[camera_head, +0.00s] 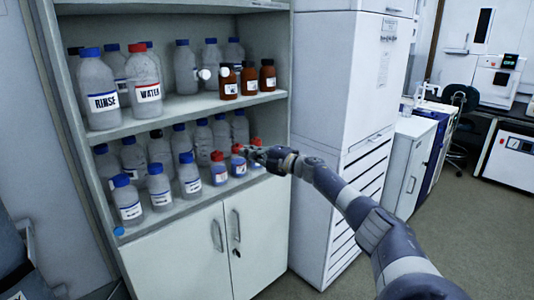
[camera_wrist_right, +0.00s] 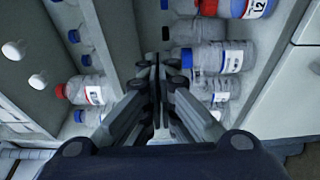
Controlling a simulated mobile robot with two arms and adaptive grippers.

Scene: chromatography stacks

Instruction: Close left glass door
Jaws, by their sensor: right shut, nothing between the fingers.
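The left glass door is hard to make out, because its clear pane barely shows. Two round white knobs, the left knob (camera_head: 204,73) and the right knob (camera_head: 225,71), sit close together in front of the upper shelf's bottles. They also show in the right wrist view, as one knob (camera_wrist_right: 13,50) and another knob (camera_wrist_right: 37,82) at the left. I cannot tell the door's angle. My right gripper (camera_head: 258,154) is below and right of the knobs, in front of the lower shelf. In the right wrist view its fingers (camera_wrist_right: 156,62) are together and empty. My left gripper is not in view.
Several bottles, such as the WATER bottle (camera_head: 145,75), fill the shelves. Small red-capped bottles (camera_head: 219,170) stand near my right gripper. White lower doors (camera_head: 175,260) are below. A tall white unit (camera_head: 338,90) stands right of the cabinet. Open floor (camera_head: 470,225) lies at the right.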

